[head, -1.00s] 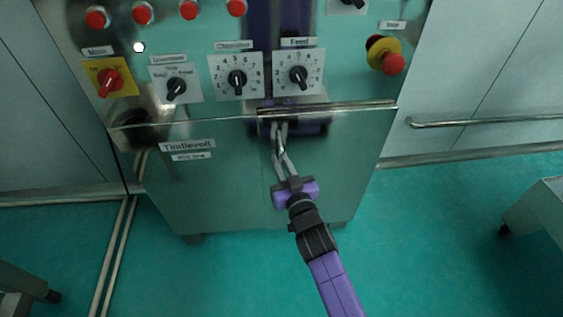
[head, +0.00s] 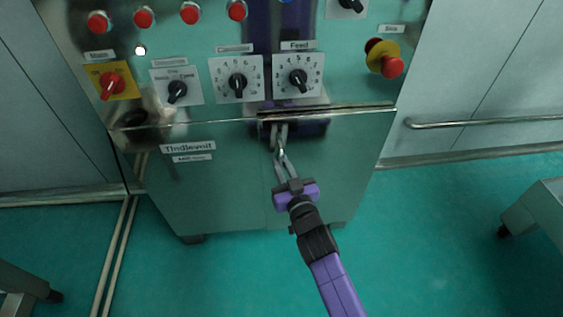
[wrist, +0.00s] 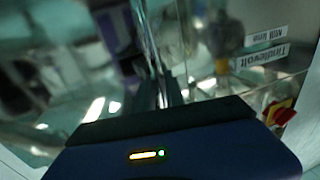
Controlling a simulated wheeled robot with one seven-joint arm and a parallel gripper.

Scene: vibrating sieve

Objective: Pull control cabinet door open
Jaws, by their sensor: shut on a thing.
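The control cabinet (head: 225,25) is a shiny steel box with dials and buttons on its upper panel. Its door (head: 230,190) is the lower steel panel, with a label near its upper left. My gripper (head: 279,128) is at the door's top edge (head: 350,112), right of the middle, with its fingers pointing up and shut on that edge. The exact contact is hard to see. In the wrist view the fingers (wrist: 163,92) are close together against blurred, mirror-like steel.
Black knobs (head: 298,78), a red-yellow switch (head: 110,84) and a red stop button (head: 391,67) sit above the door. A wall rail (head: 480,122) runs at the right. The green floor before the cabinet is clear, with equipment legs at both sides.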

